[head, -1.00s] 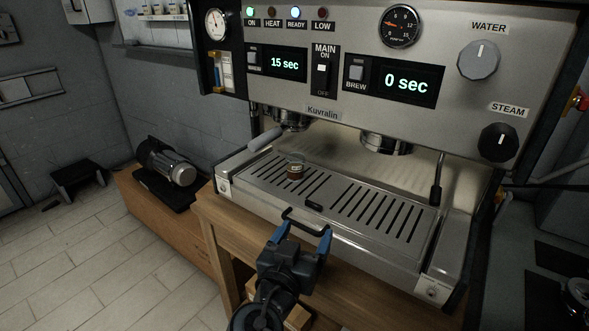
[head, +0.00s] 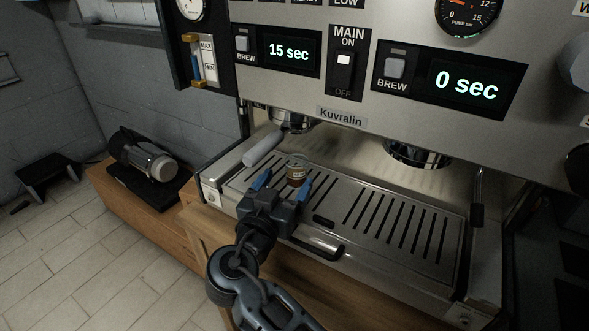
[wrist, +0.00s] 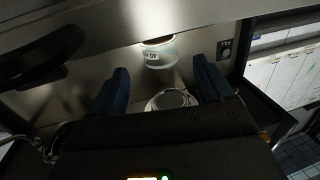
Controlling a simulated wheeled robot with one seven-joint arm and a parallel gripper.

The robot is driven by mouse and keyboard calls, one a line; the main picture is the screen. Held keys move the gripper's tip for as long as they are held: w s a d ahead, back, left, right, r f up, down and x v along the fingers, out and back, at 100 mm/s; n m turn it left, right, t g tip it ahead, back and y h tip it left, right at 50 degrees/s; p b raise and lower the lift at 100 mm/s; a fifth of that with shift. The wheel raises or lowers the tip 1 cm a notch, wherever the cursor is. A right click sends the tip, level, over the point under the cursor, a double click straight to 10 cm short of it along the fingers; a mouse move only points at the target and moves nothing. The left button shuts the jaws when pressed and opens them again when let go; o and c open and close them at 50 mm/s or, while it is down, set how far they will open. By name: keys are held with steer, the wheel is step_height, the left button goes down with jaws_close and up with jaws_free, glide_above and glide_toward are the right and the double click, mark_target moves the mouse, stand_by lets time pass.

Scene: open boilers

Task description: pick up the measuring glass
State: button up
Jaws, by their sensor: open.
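The measuring glass (head: 297,173) is a small clear glass with brown liquid in it. It stands upright on the slotted drip tray (head: 345,215) of the coffee machine, below the left brewing head. My gripper (head: 282,183) is open, with blue fingers apart, over the tray's near left part. It is just in front of the glass, pointing towards it. In the wrist view a labelled clear glass (wrist: 158,55) shows beyond the gap between the open fingers (wrist: 160,82). Whether the fingers flank the glass I cannot tell.
The portafilter handle (head: 263,149) juts out left of the glass. A second brewing head (head: 416,154) hangs to the right, and a steam wand (head: 477,198) stands farther right. The tray's dark front handle (head: 322,248) lies near my gripper. The tray's right half is clear.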

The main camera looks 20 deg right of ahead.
mark_target(293, 172)
steer(key=p+x, duration=0.1)
steer(key=x, duration=0.4)
steer(key=shift+w+d+f+p, duration=0.15)
steer(key=shift+w+f+p, duration=0.1)
steer(key=shift+p, duration=0.1)
steer(key=shift+c, duration=0.3)
steer(key=c, duration=1)
steer(key=shift+c, duration=0.9)
steer(key=shift+r, duration=0.15)
